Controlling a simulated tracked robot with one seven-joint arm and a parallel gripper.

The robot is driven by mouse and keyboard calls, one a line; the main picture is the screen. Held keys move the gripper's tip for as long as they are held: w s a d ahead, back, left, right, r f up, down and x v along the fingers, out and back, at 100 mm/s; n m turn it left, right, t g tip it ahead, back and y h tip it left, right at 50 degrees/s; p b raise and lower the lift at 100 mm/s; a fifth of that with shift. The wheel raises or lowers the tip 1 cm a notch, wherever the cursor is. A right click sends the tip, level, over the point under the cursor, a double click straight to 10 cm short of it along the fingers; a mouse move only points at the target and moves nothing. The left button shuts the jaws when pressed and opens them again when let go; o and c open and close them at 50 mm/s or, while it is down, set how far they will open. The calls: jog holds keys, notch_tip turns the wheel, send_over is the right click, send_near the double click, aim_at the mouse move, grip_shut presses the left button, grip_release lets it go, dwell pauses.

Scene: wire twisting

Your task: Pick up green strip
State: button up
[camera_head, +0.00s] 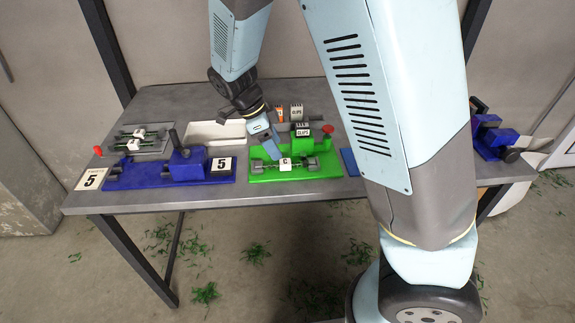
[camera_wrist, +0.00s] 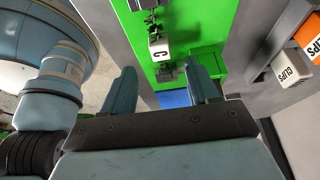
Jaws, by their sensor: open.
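A green base plate (camera_head: 322,170) lies on the grey table and carries a dark metal fixture with a white block marked C (camera_head: 285,164). In the wrist view the plate (camera_wrist: 208,25) and the C block (camera_wrist: 158,47) show beyond my fingers. My gripper (camera_head: 264,135) is above the back left edge of the green plate. In the wrist view my gripper (camera_wrist: 162,85) is open, its two fingers apart with nothing held between them. I cannot make out a separate green strip on the table.
A blue fixture (camera_head: 190,167) marked 5 stands to the left, with a white tray (camera_head: 215,132) behind it. Boxes marked CLIPS (camera_head: 297,112) stand behind the green plate. Green scraps (camera_head: 205,293) litter the floor.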

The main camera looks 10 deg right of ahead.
aim_at(285, 162)
jog(key=shift+x, duration=3.2)
grip_shut()
jog(key=shift+r, duration=0.1)
notch_tip(285, 162, up, 3)
jog(key=shift+s+r, duration=0.15)
jog(key=shift+r, duration=0.1)
jog(key=s+d+r, duration=0.2)
jog(key=s+r, duration=1)
jog(key=s, duration=0.1)
jog(key=shift+s+d+r, duration=0.2)
jog(key=shift+d, duration=0.1)
